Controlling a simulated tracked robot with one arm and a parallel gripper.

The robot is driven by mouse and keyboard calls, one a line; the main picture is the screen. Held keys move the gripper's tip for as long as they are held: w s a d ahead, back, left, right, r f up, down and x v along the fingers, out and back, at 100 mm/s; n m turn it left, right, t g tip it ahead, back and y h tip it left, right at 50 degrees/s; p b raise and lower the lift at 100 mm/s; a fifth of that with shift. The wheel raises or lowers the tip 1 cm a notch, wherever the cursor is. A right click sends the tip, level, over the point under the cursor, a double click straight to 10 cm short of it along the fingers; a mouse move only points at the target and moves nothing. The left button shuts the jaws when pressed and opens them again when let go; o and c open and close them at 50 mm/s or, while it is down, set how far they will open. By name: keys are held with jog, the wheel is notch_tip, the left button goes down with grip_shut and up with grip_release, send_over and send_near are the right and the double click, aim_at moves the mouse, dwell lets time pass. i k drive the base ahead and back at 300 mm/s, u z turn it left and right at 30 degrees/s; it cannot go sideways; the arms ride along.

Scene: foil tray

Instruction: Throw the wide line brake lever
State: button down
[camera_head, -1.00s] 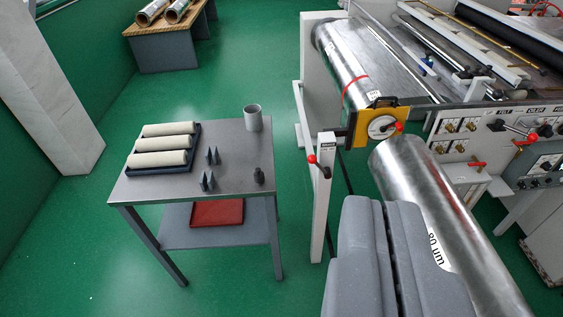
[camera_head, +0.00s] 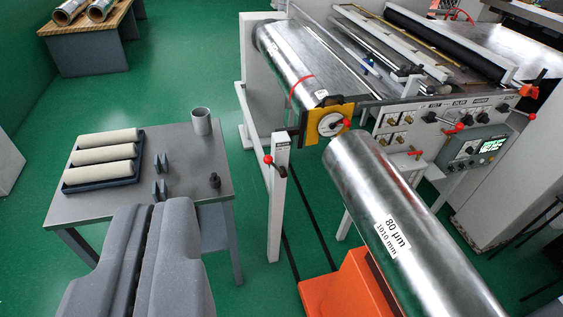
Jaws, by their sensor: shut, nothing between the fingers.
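A white post (camera_head: 278,205) stands between the grey table and the machine, with a small label at its top. A lever (camera_head: 275,165) with a red ball knob is mounted on the post, its knob toward the left. The label is too small to read now but looked like BRAKE in the earlier view. My gripper (camera_head: 153,205), two thick grey fingers, is shut and empty at the lower left, in front of the table. In the picture it is left of and below the lever, clearly apart from it.
A large metal roll (camera_head: 400,215) marked 80 µm lies right of the post, above an orange body (camera_head: 350,285). The grey table (camera_head: 85,205) holds white rolls, grey brackets and a cup. The machine panel (camera_head: 400,120) has other red-knobbed levers. Green floor shows around the post.

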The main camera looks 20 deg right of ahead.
aim_at(269, 160)
jog(key=i, duration=1)
